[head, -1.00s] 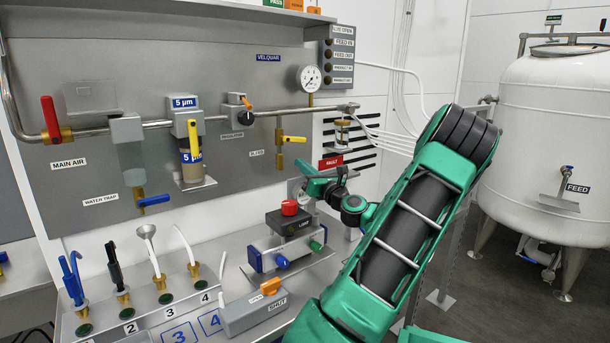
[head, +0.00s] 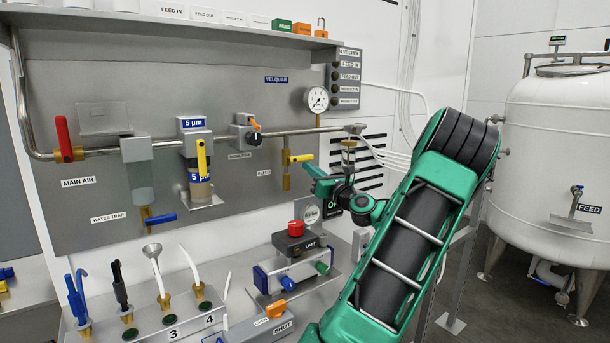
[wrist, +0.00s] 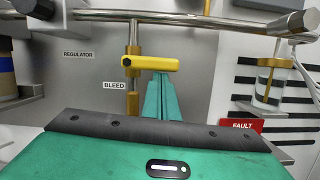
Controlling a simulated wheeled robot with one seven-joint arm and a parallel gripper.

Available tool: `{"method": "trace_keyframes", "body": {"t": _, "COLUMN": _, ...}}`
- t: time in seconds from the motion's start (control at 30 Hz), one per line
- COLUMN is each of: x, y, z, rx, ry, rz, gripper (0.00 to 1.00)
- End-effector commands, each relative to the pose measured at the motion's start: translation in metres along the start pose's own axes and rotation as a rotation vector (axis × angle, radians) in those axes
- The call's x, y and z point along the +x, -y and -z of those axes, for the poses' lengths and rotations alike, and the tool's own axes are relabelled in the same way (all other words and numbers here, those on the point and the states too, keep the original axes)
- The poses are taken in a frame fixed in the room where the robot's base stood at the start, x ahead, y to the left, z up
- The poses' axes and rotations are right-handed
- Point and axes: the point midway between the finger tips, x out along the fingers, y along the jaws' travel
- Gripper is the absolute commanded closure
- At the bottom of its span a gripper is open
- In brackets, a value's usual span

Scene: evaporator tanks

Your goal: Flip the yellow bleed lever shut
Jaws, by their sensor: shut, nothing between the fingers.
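The yellow bleed lever (head: 299,158) sits on a brass valve under the pipe. It lies level, with its handle pointing right.
A pressure gauge (head: 316,99) hangs above right of the lever. The regulator (head: 247,133) and a filter with its own yellow lever (head: 202,158) are to the left. In the wrist view a small clear bowl (wrist: 268,88) and a red FAULT label (wrist: 241,125) are at right.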

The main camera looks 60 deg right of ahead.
Motion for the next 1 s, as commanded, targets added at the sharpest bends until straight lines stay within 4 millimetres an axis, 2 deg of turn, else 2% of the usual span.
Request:
{"method": "trace_keyframes", "body": {"t": 0.2, "x": 0.003, "y": 0.001, "z": -0.01, "rx": -0.112, "ry": 0.006, "rz": -0.031, "gripper": 1.0}}
{"method": "trace_keyframes", "body": {"t": 0.57, "x": 0.005, "y": -0.001, "z": -0.013, "rx": -0.115, "ry": 0.014, "rz": -0.033, "gripper": 1.0}}
{"method": "trace_keyframes", "body": {"t": 0.73, "x": 0.003, "y": 0.0, "z": 0.003, "rx": -0.111, "ry": 0.01, "rz": -0.034, "gripper": 1.0}}
{"method": "trace_keyframes", "body": {"t": 0.9, "x": -0.004, "y": 0.002, "z": 0.037, "rx": -0.104, "ry": -0.003, "rz": -0.034, "gripper": 1.0}}
{"method": "trace_keyframes", "body": {"t": 1.0, "x": -0.028, "y": 0.004, "z": 0.036, "rx": -0.11, "ry": -0.007, "rz": -0.03, "gripper": 1.0}}
